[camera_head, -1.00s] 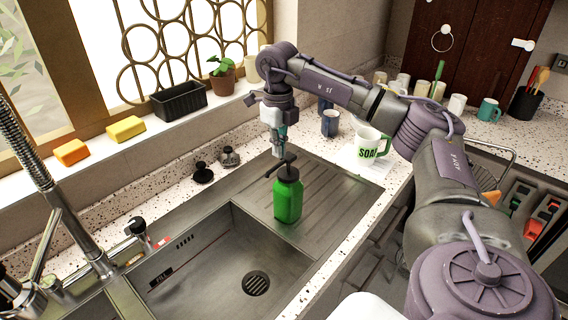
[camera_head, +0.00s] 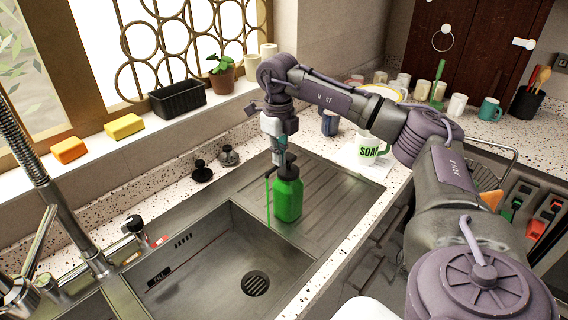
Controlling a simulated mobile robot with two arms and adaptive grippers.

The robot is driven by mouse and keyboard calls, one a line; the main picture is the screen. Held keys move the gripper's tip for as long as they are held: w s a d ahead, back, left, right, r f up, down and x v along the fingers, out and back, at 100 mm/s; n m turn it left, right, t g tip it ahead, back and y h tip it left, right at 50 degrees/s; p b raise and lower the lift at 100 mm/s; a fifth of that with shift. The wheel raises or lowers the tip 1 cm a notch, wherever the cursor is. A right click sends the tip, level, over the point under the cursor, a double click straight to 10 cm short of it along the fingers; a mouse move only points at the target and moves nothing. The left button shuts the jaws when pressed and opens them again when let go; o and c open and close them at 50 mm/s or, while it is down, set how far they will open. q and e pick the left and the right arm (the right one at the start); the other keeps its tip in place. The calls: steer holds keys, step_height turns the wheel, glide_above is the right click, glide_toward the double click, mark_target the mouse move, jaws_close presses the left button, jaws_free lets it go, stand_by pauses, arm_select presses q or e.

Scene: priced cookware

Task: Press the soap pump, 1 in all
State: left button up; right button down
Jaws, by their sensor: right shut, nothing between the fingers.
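The soap pump is a green bottle (camera_head: 289,201) with a dark pump head (camera_head: 286,172), upright on the ribbed drainboard right of the sink basin. My right gripper (camera_head: 280,162) points down onto the pump head with its fingers shut and empty. The fingertips appear to touch the top of the head, which sits low against the bottle. A thin green stream of soap (camera_head: 268,205) runs down from the spout, left of the bottle. My left gripper is not in view.
The sink basin (camera_head: 215,265) is empty. The tall spring faucet (camera_head: 50,170) stands at the left. Two dark knobs (camera_head: 203,171) sit behind the drainboard.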

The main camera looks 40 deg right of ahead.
steer(key=shift+f, duration=0.5)
steer(key=shift+r+p, duration=1.8)
steer(key=shift+r, duration=0.5)
step_height(320, 180, up, 6)
steer(key=p, duration=0.5)
